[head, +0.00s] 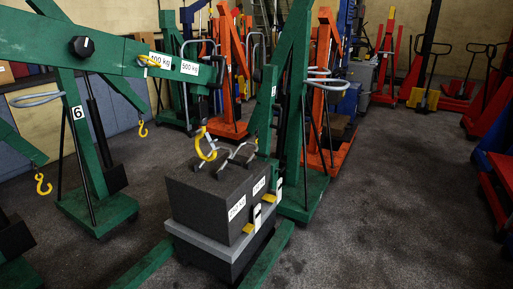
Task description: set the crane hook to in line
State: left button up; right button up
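A yellow crane hook (205,145) hangs under the tip of a green crane boom (120,57) that reaches in from the upper left. The hook is just above a dark weight block (206,198) with white labels. Grey lifting loops (238,153) stand on top of the block, close to the hook. I cannot tell whether the hook touches a loop, or exactly which way it is turned. Neither of my grippers shows in the head view.
The block sits on a grey slab (196,239) between green crane legs (268,260). Another green crane marked 6 (90,150) stands at the left, with smaller yellow hooks nearby. Orange cranes (318,90) and red jacks (458,88) stand behind. The floor (385,190) at the right is clear.

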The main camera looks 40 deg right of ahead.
aim_at(191, 134)
jog(key=z, duration=0.7)
jog(key=i+u, duration=0.1)
jog(key=u, duration=0.75)
jog(key=i+l+u, duration=0.25)
jog(key=l+u, duration=0.2)
jog(key=i+l+u, duration=0.25)
jog(key=l, duration=0.2)
jog(key=l+u, duration=0.2)
jog(key=l, duration=0.15)
jog(key=i+l, duration=0.1)
jog(key=l, duration=0.2)
jog(key=i+l, duration=0.1)
jog(key=l, duration=0.2)
